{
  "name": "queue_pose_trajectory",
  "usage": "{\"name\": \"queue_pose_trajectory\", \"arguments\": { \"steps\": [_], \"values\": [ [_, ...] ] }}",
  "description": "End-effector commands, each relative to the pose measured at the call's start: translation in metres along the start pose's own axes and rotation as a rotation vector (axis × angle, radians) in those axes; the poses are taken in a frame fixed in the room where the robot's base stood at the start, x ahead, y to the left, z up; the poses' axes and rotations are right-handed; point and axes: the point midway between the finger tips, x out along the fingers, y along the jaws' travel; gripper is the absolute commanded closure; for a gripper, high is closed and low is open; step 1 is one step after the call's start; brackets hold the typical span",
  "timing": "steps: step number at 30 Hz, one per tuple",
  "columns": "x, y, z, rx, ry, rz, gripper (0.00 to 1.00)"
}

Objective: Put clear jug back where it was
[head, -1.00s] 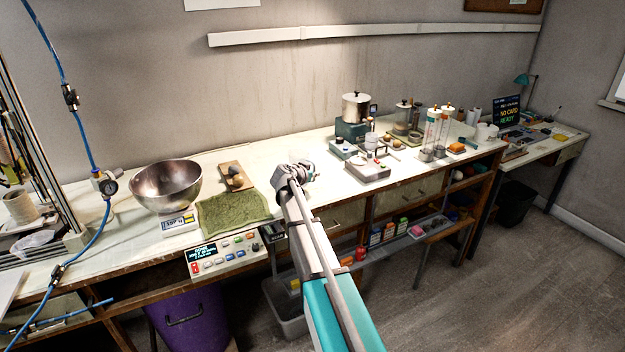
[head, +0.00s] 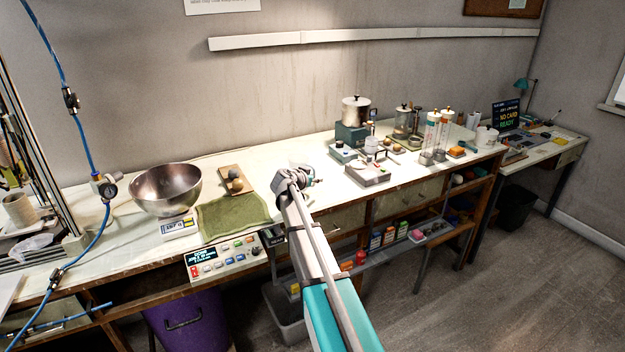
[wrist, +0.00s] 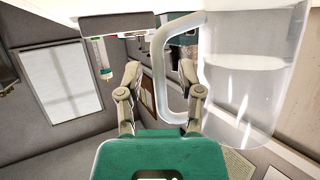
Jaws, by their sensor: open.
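The clear jug (wrist: 236,75) fills the right of the wrist view, which is upside down, with its base against the white bench top. Its handle (wrist: 160,75) shows between the two fingers of my gripper (wrist: 160,68). The fingers are open, with space on both sides of the handle. In the head view my gripper (head: 310,181) is over the bench's front part, and the jug shows only as a faint pale shape (head: 300,159) just behind it.
A green mat (head: 232,217) and a steel bowl (head: 166,188) lie left of my gripper. A small board (head: 232,172) with round pieces is behind the mat. A grey device (head: 367,174) and tall clear cylinders (head: 432,132) stand to the right.

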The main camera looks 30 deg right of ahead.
Motion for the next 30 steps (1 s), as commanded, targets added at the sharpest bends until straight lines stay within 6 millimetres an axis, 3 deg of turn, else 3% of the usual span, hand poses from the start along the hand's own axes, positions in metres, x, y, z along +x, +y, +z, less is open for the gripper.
{"name": "queue_pose_trajectory", "arguments": {
  "steps": [7,11,30],
  "values": [
    [-0.001,0.0,-0.003,0.0,0.0,0.0,0.52],
    [-0.012,0.0,-0.003,0.0,0.0,-0.001,0.52],
    [-0.106,0.0,-0.004,-0.001,0.0,-0.002,0.52]
  ]
}}
